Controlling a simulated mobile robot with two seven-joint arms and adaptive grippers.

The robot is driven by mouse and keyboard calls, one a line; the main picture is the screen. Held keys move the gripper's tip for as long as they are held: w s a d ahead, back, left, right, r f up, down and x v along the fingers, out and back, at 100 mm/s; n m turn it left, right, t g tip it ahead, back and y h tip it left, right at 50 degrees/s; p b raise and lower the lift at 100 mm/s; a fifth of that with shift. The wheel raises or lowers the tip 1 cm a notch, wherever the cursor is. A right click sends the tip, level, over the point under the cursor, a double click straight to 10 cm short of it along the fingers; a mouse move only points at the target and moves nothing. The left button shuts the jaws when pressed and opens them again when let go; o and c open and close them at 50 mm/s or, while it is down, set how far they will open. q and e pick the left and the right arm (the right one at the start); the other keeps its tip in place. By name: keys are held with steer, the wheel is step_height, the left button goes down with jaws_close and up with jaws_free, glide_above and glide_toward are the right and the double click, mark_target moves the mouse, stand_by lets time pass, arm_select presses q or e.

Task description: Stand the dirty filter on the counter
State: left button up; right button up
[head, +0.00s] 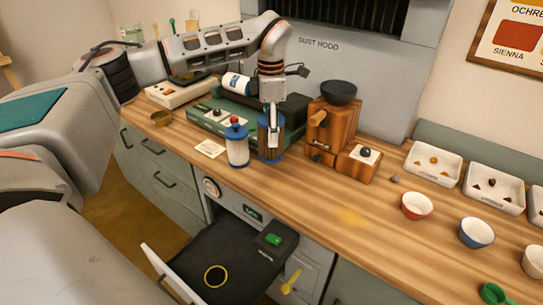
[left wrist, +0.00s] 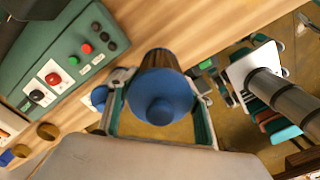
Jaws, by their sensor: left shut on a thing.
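The dirty filter (head: 263,137), brown with blue ends, is upright at the counter's front edge in the head view. My left gripper (head: 272,131) comes down from above and is shut on it. In the left wrist view the filter's blue cap (left wrist: 160,97) sits between the two fingers, with a strip of its brown side showing. I cannot tell whether its base touches the wooden counter (head: 330,205). A white filter with blue ends (head: 237,150) stands just left of it. My right gripper is not in view.
A green control box (head: 205,117) is behind the filters and a wooden grinder (head: 335,130) is to the right. An open drawer (head: 225,265) juts out below. Bowls (head: 417,206) and white trays (head: 433,164) stand at the right. The counter's middle front is clear.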

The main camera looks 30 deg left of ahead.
mark_target(271, 157)
arm_select(q)
step_height(271, 157, down, 10)
steer(key=shift+r+p, duration=0.15)
steer(key=shift+p, duration=0.15)
stand_by(0.3)
steer(key=o, duration=1.3)
steer(key=shift+c, duration=0.2)
step_height(271, 157, up, 12)
steer(key=shift+r+b, duration=0.1)
steer(key=shift+b, duration=0.2)
